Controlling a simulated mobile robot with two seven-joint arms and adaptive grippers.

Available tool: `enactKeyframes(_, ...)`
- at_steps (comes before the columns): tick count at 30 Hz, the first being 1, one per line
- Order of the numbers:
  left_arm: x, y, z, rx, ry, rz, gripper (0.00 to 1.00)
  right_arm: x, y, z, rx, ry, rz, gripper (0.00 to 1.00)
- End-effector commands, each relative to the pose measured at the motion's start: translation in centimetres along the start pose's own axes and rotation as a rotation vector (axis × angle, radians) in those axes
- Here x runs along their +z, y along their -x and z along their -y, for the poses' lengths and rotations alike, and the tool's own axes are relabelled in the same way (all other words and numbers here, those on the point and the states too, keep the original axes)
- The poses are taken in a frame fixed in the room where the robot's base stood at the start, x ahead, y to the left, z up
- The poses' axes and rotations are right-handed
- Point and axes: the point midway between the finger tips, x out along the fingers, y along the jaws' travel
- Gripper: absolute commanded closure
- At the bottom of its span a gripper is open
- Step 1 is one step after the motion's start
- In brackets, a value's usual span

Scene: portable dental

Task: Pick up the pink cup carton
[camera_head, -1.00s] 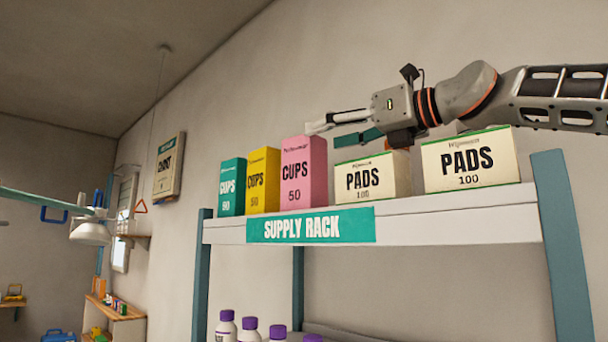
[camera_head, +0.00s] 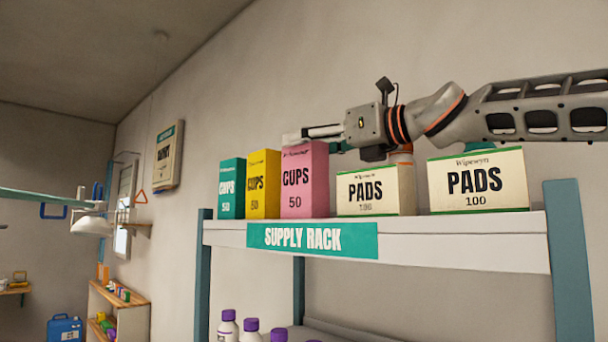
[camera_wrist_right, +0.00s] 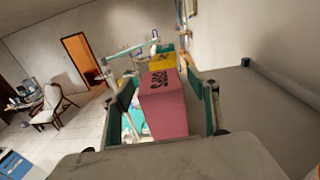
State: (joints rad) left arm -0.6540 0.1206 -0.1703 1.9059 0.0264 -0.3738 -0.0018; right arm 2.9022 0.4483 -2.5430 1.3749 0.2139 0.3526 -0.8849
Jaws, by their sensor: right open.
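The pink cup carton (camera_head: 304,182) stands upright on the supply rack's top shelf, right of the yellow carton (camera_head: 263,185). My right gripper (camera_head: 308,134) is open at the top of the pink carton, its arm reaching in from the right above the pads boxes. In the right wrist view, the pink carton (camera_wrist_right: 163,108) lies between the two spread fingers of my right gripper (camera_wrist_right: 166,95). A gap shows at its right side; contact on the left side is unclear. In the head view the carton hides part of the fingers. My left gripper is not in view.
A teal cup carton (camera_head: 231,188) stands left of the yellow one. Two cream pads boxes, the nearer (camera_head: 375,191) and the farther right (camera_head: 478,181), stand right of the pink carton. The wall is behind the rack (camera_head: 450,238). Purple-capped bottles (camera_head: 228,326) stand below.

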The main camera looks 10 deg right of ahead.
Motion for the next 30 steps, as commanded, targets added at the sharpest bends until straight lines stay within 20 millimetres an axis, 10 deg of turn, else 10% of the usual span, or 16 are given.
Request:
enactKeyframes(6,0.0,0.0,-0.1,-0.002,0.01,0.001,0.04,0.1,0.0,0.0,0.0,0.0,0.002,0.4)
enactKeyframes(13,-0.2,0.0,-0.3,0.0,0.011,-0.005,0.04,0.1,0.0,0.0,0.0,0.0,0.002,0.97)
enactKeyframes(30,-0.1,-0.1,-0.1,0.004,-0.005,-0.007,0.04,2.5,0.0,0.0,-0.001,0.002,0.006,0.97)
